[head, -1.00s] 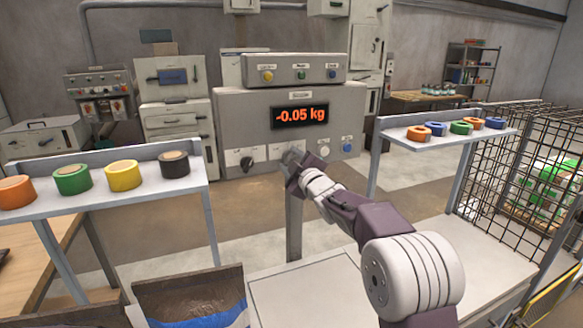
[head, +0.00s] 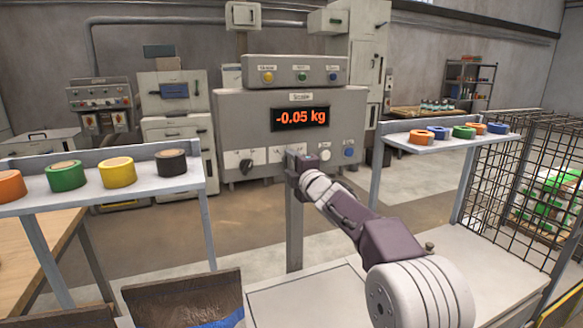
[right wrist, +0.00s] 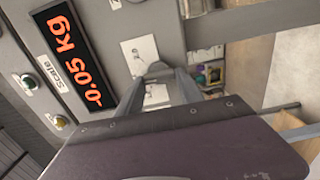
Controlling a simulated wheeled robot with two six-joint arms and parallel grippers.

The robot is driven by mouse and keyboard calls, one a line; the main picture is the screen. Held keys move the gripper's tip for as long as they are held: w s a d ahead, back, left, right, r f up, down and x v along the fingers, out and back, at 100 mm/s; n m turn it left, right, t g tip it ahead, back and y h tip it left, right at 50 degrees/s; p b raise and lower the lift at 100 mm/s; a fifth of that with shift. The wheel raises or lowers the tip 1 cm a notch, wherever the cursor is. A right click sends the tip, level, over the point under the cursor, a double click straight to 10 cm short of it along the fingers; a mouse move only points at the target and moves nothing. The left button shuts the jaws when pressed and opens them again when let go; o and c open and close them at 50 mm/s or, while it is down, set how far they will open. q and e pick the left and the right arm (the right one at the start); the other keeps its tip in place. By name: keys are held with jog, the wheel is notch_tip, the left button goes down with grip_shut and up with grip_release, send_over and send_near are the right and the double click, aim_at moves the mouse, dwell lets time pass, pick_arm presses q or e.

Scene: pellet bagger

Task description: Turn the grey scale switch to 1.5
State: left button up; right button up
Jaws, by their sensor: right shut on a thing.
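The grey scale switch (right wrist: 157,69) is on the front of the grey scale box (head: 232,115), under the display (head: 300,118) reading -0.05 kg. In the right wrist view it sits between the fingertips of my right gripper (right wrist: 158,78), which is shut on it. White label plates (right wrist: 139,55) show beside it, their marks too small to read. In the head view my right gripper (head: 292,158) covers the switch, so its setting cannot be told. My left gripper is not in view.
A black switch (head: 246,165) is left of my gripper on the same panel; a white knob (head: 325,155) and blue button (head: 349,152) are to the right. Shelves with tape rolls stand left (head: 140,192) and right (head: 400,146). A wire cage (head: 490,190) is at the right.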

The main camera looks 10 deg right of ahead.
dwell(0.4)
jog(key=o, duration=1.4)
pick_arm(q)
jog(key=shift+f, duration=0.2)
pick_arm(e)
jog(key=shift+s, duration=0.2)
pick_arm(q)
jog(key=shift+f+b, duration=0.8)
jog(key=shift+b, duration=0.15)
pick_arm(e)
jog(key=s, duration=0.2)
jog(key=s+d, duration=0.1)
jog(key=s, duration=0.5)
jog(key=shift+s+d, duration=0.25)
jog(key=shift+d, duration=0.1)
